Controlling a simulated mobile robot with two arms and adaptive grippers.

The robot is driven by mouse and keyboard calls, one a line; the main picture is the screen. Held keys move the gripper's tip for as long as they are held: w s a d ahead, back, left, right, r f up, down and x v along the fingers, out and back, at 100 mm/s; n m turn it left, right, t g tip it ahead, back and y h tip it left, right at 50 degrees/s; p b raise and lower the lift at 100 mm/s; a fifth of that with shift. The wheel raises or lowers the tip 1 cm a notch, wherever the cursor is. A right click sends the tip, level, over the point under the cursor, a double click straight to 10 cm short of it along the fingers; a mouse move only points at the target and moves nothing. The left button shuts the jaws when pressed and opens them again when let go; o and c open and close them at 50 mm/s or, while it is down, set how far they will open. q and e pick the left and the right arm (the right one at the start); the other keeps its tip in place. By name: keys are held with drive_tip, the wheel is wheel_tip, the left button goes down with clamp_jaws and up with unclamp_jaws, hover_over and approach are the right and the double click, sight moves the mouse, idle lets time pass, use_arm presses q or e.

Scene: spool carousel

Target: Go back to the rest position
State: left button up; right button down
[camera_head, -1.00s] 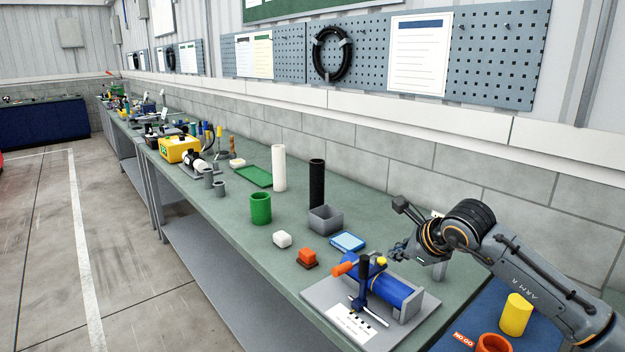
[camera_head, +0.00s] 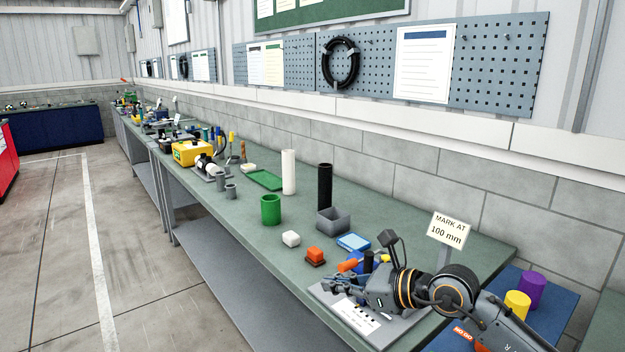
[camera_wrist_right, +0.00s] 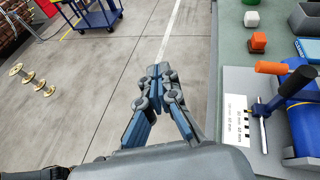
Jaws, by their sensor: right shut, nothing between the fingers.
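My right gripper (camera_head: 332,286) shows in the camera_head view at lower right, in front of the blue clamp fixture, and hides much of it. In the right wrist view the gripper (camera_wrist_right: 162,72) is shut and empty, with the floor behind its fingertips, to the left of the bench edge. The blue cylinder (camera_wrist_right: 303,122) with its orange handle (camera_wrist_right: 272,67) stands on a grey base plate (camera_wrist_right: 236,76) to the right of the fingers, apart from them. My left gripper is in neither view.
The green bench top (camera_head: 400,228) carries a grey box (camera_head: 333,221), a black tube (camera_head: 325,185), a green cup (camera_head: 271,210) and a white block (camera_head: 291,238). A sign (camera_head: 447,230) stands behind my right arm. A blue trolley (camera_wrist_right: 88,15) stands on the open floor.

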drive_tip(key=s+a+r+m+t+y, duration=0.1)
drive_tip(key=s+a+r+m+y, duration=0.2)
drive_tip(key=s+a+r+y, duration=0.15)
drive_tip(key=s+d+r+m+t+h, duration=0.1)
drive_tip(key=d+r+m+t, duration=0.15)
drive_tip(key=m+t, duration=0.4)
drive_tip(key=d+r+m+t+h, duration=0.15)
drive_tip(key=d+m+t, duration=0.25)
drive_tip(key=m, duration=0.6)
drive_tip(key=s+d+f+m+g+h, duration=0.35)
drive_tip(key=d+f+m+h, duration=1.1)
drive_tip(key=f+m, duration=0.5)
drive_tip(key=s+f+m+g+y, duration=0.1)
drive_tip(key=s+f+m+g, duration=0.4)
drive_tip(key=s+f, duration=0.6)
drive_tip(key=s+f+m+g, duration=0.2)
drive_tip(key=s+f+g, duration=0.5)
drive_tip(key=s, duration=0.8)
wheel_tip(320, 180, down, 24)
drive_tip(key=g, duration=0.2)
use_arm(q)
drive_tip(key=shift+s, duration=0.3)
use_arm(e)
drive_tip(key=s+d+f, duration=0.2)
drive_tip(key=s+f, duration=1.5)
drive_tip(key=shift+s+d+g, duration=0.25)
drive_tip(key=shift+s+g, duration=0.15)
